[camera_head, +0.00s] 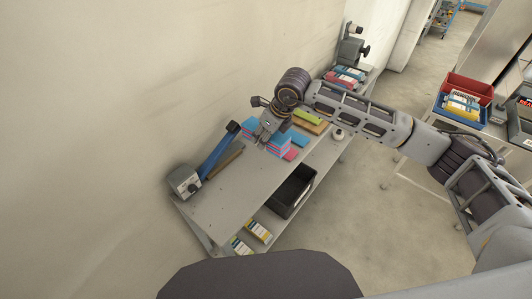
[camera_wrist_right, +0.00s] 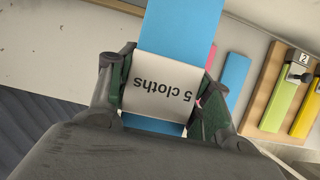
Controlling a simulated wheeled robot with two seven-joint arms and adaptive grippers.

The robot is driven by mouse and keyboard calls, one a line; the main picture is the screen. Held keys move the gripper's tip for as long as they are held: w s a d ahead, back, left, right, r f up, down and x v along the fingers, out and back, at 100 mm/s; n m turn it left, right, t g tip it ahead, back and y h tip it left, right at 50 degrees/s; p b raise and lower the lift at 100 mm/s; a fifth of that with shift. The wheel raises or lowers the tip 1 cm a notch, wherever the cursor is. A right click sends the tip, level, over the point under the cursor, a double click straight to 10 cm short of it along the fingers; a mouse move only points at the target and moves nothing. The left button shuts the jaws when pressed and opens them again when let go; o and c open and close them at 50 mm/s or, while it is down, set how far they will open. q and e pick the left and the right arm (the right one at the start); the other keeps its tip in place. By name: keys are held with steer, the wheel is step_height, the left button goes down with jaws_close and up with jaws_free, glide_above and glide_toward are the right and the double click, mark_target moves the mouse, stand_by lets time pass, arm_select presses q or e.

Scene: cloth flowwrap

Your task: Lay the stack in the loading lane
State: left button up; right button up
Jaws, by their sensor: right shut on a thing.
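My right gripper (camera_head: 266,132) is above the grey workbench and shut on a cloth stack (camera_head: 279,147). In the right wrist view, the stack (camera_wrist_right: 180,35) has a blue top and a white paper band (camera_wrist_right: 157,85) reading "5 cloths", upside down. The fingers of my right gripper (camera_wrist_right: 158,100) press on both sides of the band. In the head view the stack's side shows pink and blue layers. I cannot tell whether it touches the bench. No lane is clearly marked in these frames. My left gripper is out of view.
A blue cloth (camera_head: 300,138) and a pink cloth (camera_head: 291,154) lie beside the stack. A wooden board with a green strip (camera_wrist_right: 290,97) and numbered clip is at right. A black bin (camera_head: 293,190) sits below.

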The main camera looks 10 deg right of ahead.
mark_target(262, 160)
step_height(262, 160, down, 4)
steer(key=shift+f, duration=0.45)
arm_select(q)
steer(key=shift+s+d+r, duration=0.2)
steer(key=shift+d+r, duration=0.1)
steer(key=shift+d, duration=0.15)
arm_select(e)
steer(key=shift+f, duration=0.1)
steer(key=shift+f+p, duration=0.55)
steer(key=shift+f, duration=1.55)
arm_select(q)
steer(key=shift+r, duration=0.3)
arm_select(e)
steer(key=shift+f, duration=0.1)
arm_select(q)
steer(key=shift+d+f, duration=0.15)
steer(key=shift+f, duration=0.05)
arm_select(e)
steer(key=shift+f, duration=0.15)
steer(key=o, duration=1)
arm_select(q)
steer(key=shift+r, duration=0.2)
